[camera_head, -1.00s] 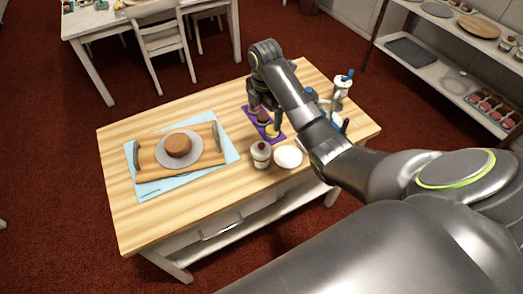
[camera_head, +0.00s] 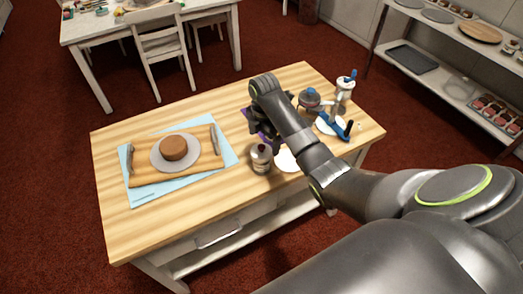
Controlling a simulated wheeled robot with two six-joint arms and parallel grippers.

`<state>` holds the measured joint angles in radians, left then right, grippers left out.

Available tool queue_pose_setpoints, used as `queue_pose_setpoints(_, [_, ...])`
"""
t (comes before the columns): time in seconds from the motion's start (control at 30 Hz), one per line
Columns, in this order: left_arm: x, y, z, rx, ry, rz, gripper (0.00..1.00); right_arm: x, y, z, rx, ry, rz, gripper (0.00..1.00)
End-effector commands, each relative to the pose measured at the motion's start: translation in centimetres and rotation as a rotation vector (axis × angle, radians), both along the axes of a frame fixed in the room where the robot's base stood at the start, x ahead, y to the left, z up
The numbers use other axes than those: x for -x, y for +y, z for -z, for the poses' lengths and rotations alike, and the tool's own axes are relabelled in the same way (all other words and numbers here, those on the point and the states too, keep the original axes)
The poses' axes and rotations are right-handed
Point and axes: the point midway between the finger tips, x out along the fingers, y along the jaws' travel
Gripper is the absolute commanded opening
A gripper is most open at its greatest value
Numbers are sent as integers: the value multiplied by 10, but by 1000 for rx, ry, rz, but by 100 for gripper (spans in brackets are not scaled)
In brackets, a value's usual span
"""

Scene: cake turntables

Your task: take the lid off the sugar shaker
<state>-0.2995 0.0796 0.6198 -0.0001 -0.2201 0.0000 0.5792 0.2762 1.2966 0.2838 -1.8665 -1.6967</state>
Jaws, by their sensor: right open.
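A small pale jar with a darker top (camera_head: 261,160), which looks like the sugar shaker, stands upright near the front edge of the wooden table. Its top lies in shade, and I cannot make out the lid clearly. My right gripper (camera_head: 262,142) is open, pointing down just behind and above the jar. Its fingertips are dark and small, and I cannot tell whether they touch the lid. My left gripper is not in view.
A white plate (camera_head: 287,161) lies right of the jar, partly behind my arm. Blue-handled tools (camera_head: 335,125) lie at right.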

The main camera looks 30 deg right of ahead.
Motion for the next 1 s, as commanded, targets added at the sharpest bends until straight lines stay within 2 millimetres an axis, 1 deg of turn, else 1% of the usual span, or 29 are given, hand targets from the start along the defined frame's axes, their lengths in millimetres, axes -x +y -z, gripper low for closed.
queue_pose_setpoints(0.03, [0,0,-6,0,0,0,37,1,2,5,-2,6,-1,92])
queue_pose_setpoints(0.1, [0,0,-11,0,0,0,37,0,4,14,-3,6,-1,92])
queue_pose_setpoints(0.2, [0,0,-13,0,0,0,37,0,4,28,-1,6,1,92])
queue_pose_setpoints(0.3, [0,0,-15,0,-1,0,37,0,4,39,-1,4,0,92])
queue_pose_setpoints(0.43, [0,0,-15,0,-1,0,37,0,4,45,-1,2,-1,92])
queue_pose_setpoints(0.6, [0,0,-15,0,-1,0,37,-1,4,45,-1,1,-1,92])
queue_pose_setpoints(0.63, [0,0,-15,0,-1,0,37,-1,4,45,-1,1,-1,91])
queue_pose_setpoints(0.9, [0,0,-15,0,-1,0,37,-1,4,45,-1,1,-1,56])
queue_pose_setpoints(0.97, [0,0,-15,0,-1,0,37,-1,4,45,-1,1,-1,48])
queue_pose_setpoints(1.0, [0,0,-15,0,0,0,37,-1,4,45,-1,1,-1,46])
